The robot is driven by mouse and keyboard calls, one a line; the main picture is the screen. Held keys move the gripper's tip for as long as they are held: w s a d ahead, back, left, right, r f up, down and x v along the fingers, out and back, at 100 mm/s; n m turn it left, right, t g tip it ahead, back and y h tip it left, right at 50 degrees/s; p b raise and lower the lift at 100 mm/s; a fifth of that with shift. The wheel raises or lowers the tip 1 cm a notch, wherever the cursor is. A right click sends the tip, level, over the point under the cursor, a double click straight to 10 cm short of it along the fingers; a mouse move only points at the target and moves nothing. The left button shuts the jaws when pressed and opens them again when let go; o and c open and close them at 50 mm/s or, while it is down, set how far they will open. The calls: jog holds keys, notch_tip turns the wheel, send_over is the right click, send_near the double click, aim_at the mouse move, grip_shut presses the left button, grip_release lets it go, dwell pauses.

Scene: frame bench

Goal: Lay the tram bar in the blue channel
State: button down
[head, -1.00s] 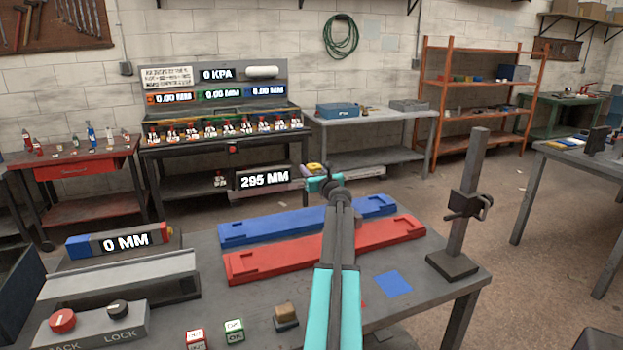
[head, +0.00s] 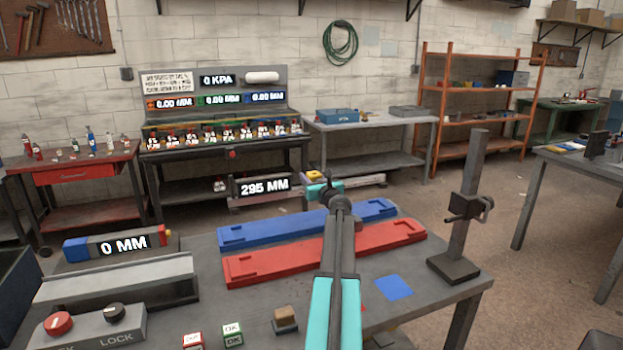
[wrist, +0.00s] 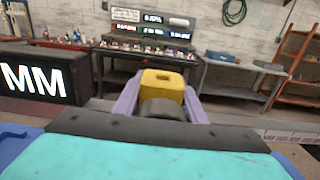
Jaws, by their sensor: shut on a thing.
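The tram bar (head: 355,182) is a long grey bar with a "295 MM" display (head: 264,186) on its left part. My gripper (head: 315,178) is shut on the bar's yellow grip block. In the wrist view, the purple fingers (wrist: 162,103) stand either side of the yellow block (wrist: 163,82), and the bar's pale right part (wrist: 292,136) shows. The bar is held up, looking beyond the blue channel (head: 280,229); its exact height over it is unclear. The blue channel lies on the bench behind the red channel (head: 265,268), and my arm hides part of both.
A "0 MM" gauge block (head: 122,244) and a grey rail (head: 115,280) are at the left. A knob box (head: 90,328) and small cubes (head: 232,334) lie in front. A dark post stand (head: 465,220) rises at the right, near a blue patch (head: 393,287).

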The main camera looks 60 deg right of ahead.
jog(key=shift+f+b, duration=2)
jog(key=shift+f, duration=0.7)
jog(key=shift+f+b, duration=1.3)
jog(key=shift+f, duration=0.75)
dwell(1.9)
jog(key=c, duration=1)
grip_release()
jog(key=shift+r, duration=0.1)
jog(key=shift+c, duration=0.2)
jog(key=shift+f, duration=0.2)
jog(key=shift+s+a, duration=0.1)
jog(key=shift+s, duration=0.05)
